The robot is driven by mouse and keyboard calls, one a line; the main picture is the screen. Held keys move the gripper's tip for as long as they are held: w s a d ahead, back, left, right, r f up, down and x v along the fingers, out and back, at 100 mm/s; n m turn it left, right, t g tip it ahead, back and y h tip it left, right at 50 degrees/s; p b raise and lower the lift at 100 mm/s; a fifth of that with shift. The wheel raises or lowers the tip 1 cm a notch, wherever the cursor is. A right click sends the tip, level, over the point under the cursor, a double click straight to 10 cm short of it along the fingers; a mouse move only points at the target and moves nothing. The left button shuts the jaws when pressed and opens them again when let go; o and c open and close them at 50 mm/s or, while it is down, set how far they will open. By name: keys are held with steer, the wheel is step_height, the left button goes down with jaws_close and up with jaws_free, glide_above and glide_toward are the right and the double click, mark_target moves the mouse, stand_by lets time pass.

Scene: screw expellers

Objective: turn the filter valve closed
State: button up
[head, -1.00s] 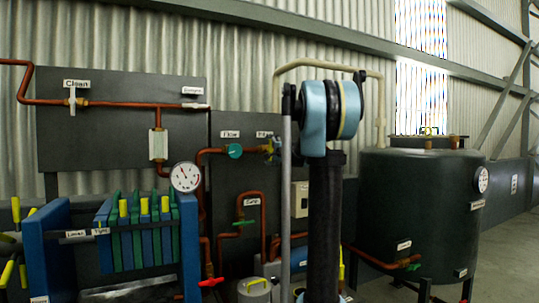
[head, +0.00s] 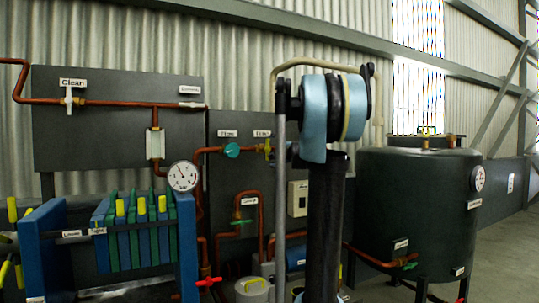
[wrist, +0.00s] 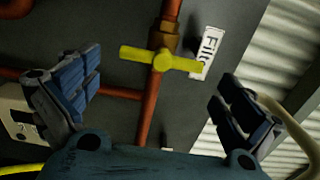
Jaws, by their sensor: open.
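The filter valve has a yellow handle (wrist: 162,60) on a brass body in a copper pipe. It shows in the wrist view, with a white label partly reading "Filt" (wrist: 207,52) at its right end. The handle lies across the pipe as seen in this view. My gripper (wrist: 158,92) is open and empty, its dark blue fingers spread to the left and right of the handle, apart from it. In the head view the yellow valve (head: 267,148) shows under its label, just left of my arm. My gripper is hidden or indistinct there.
In the wrist view, a pale pipe (wrist: 285,118) runs close by the right finger. In the head view, a teal valve (head: 232,150) and a pressure gauge (head: 183,176) are left of the filter valve. A dark tank (head: 415,195) stands to the right.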

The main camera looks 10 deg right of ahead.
steer(key=shift+v, duration=2.85)
steer(key=s+a+f+n+g+y, duration=0.1)
steer(key=s+a+f+n+g, duration=0.4)
steer(key=s+f, duration=0.5)
steer(key=s+a+f+n+g+y, duration=0.1)
steer(key=s+a+f+n+g, duration=0.3)
steer(key=s+a+f, duration=0.45)
steer(key=s+d+f+n+g+h, duration=0.3)
steer(key=s+d+f, duration=0.2)
steer(key=s+f, duration=0.7)
steer(key=s+d+f+n+g+h, duration=0.2)
steer(key=s+d+f+g+h, duration=0.1)
steer(key=s+f, duration=1)
steer(key=s+d+h, duration=0.1)
steer(key=s+d, duration=0.1)
steer(key=shift+s+n+h, duration=0.3)
steer(key=shift+n, duration=0.1)
